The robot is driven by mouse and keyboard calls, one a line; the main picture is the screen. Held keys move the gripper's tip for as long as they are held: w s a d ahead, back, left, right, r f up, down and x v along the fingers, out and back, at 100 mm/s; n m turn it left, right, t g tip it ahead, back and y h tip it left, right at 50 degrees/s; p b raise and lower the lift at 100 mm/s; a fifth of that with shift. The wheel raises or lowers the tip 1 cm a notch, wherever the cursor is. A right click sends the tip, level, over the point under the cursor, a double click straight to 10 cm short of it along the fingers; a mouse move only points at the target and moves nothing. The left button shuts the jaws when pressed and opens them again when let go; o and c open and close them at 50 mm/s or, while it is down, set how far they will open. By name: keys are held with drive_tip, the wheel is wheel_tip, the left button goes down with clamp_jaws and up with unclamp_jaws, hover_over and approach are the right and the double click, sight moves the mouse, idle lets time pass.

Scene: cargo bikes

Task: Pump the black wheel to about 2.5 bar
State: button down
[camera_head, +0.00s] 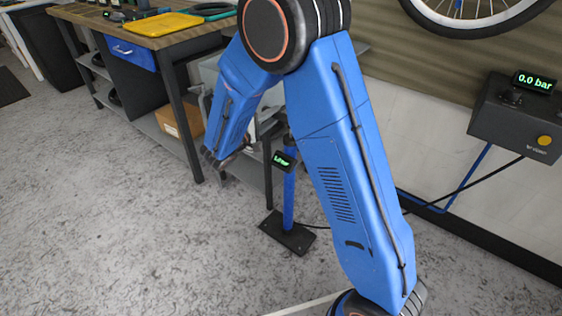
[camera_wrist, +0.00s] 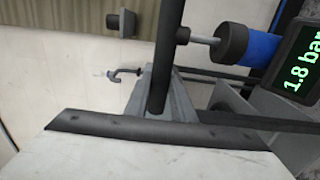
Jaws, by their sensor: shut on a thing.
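The floor pump (camera_head: 289,195) stands upright on its black base, with a blue barrel and a small gauge (camera_head: 284,160). In the wrist view its gauge (camera_wrist: 299,60) reads 1.8 bar. The pump's dark handle bar (camera_wrist: 171,45) and its short exposed rod (camera_wrist: 204,40) show beside the blue barrel (camera_wrist: 262,50). My gripper (camera_wrist: 165,98) is shut on the handle; in the head view my blue arm partly hides that area. A wheel with a black tyre (camera_head: 480,28) hangs at the top right, only partly in view; I cannot tell whether the pump's hose reaches it.
A wall box (camera_head: 510,118) with a yellow button and a display reading 0.0 bar is at the right. A workbench (camera_head: 150,40) with a yellow tray (camera_head: 163,24) stands at the left. Open grey floor (camera_head: 120,220) lies in front.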

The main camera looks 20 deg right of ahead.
wheel_tip(320, 180, up, 24)
idle(0.8)
wheel_tip(320, 180, down, 26)
wheel_tip(320, 180, up, 26)
idle(1.9)
